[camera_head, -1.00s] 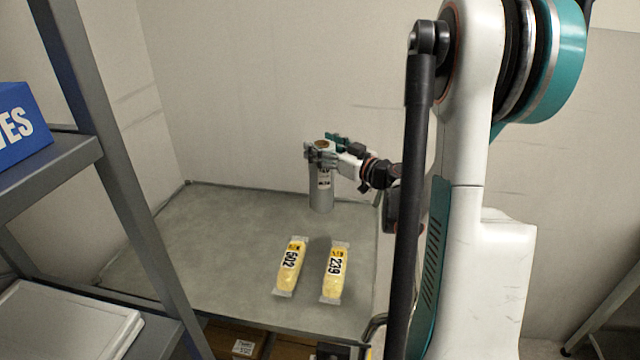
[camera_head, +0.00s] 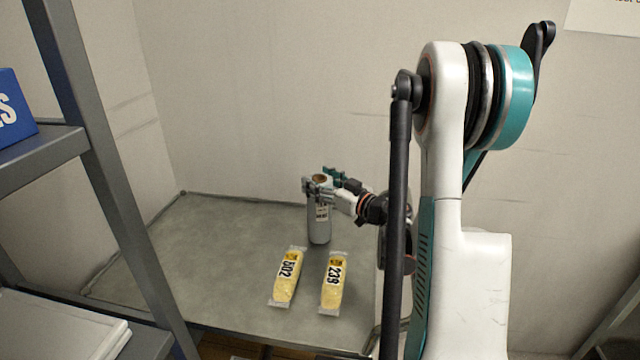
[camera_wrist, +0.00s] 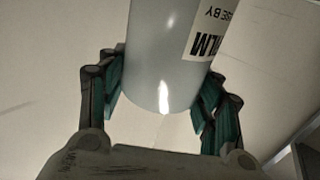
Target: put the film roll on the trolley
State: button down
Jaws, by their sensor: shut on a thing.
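The film roll (camera_head: 319,226) is a grey upright cylinder with a white label and a brown core at its top. My gripper (camera_head: 320,187) is shut on its upper part, coming from the right. In the wrist view the roll (camera_wrist: 160,60) fills the space between the fingers of my gripper (camera_wrist: 163,95), and part of a label reading "FILM" shows. The roll stands over the grey table; I cannot tell whether its bottom touches the top. No trolley can be made out for sure in either view.
Two yellow packs, marked 502 (camera_head: 287,277) and 239 (camera_head: 333,283), lie on the grey table (camera_head: 190,250) in front of the roll. A grey shelf rack (camera_head: 105,165) with a blue box (camera_head: 15,108) stands at the left. The table's left part is clear.

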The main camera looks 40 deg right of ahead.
jog(key=c, duration=0.5)
grip_release()
jog(key=shift+f, duration=0.1)
jog(key=shift+s+d, duration=0.1)
jog(key=shift+s, duration=0.25)
jog(key=s+d+p, duration=0.1)
jog(key=s+p, duration=0.1)
jog(key=s, duration=0.9)
jog(key=shift+s+d, duration=0.15)
jog(key=shift+d, duration=0.1)
